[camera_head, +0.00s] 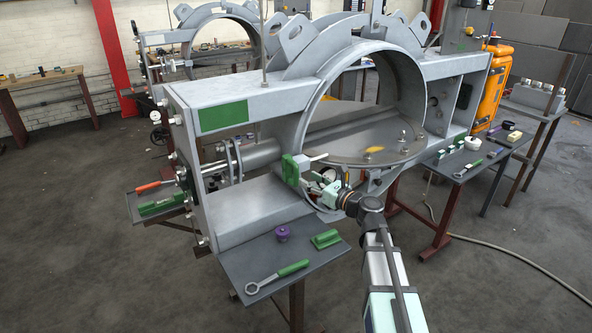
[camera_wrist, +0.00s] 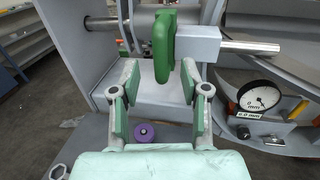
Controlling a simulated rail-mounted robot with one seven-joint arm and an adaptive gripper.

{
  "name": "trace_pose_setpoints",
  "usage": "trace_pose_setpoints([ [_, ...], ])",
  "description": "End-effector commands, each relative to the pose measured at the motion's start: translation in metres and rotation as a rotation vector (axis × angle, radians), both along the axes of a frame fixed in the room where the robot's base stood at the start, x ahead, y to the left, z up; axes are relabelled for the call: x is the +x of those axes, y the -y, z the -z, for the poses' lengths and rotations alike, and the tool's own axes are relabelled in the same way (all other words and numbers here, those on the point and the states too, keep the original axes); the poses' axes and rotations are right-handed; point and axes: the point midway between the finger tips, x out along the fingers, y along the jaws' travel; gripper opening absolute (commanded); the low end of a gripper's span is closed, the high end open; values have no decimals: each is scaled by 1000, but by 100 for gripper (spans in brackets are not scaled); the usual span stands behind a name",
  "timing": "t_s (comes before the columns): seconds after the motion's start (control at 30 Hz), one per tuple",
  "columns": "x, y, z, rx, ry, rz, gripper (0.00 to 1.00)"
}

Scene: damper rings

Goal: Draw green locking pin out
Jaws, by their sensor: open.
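The green locking pin (camera_head: 291,168) is in the metal frame at the lower middle of the head view. In the wrist view its green loop handle (camera_wrist: 163,48) stands upright beside a grey block (camera_wrist: 197,44) on a horizontal steel rod (camera_wrist: 250,47). My gripper (camera_head: 307,182) is close in front of the pin. In the wrist view my gripper (camera_wrist: 159,80) is open, with one green-padded finger left of the handle's lower end and the other near its right side. I cannot tell whether the right finger touches it. The pin's shaft cannot be told apart from the block and rod.
A dial gauge (camera_wrist: 261,97) sits right of my gripper. Below, a grey shelf (camera_head: 240,270) carries a purple knob (camera_head: 282,233), a green block (camera_head: 326,239) and a green-handled wrench (camera_head: 276,278). The frame's wall (camera_wrist: 75,50) rises on the left.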

Motion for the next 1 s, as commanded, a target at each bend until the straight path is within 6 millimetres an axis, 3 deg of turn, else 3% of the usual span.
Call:
trace_pose_setpoints([
  [0.1,21,-16,-2,0,0,-2,46],
  [0.33,44,-37,-1,0,0,0,46],
  [0.83,52,-45,0,-1,1,1,46],
  [0.97,52,-45,0,-1,1,1,0],
  [1.0,52,-45,0,-1,1,1,0],
])
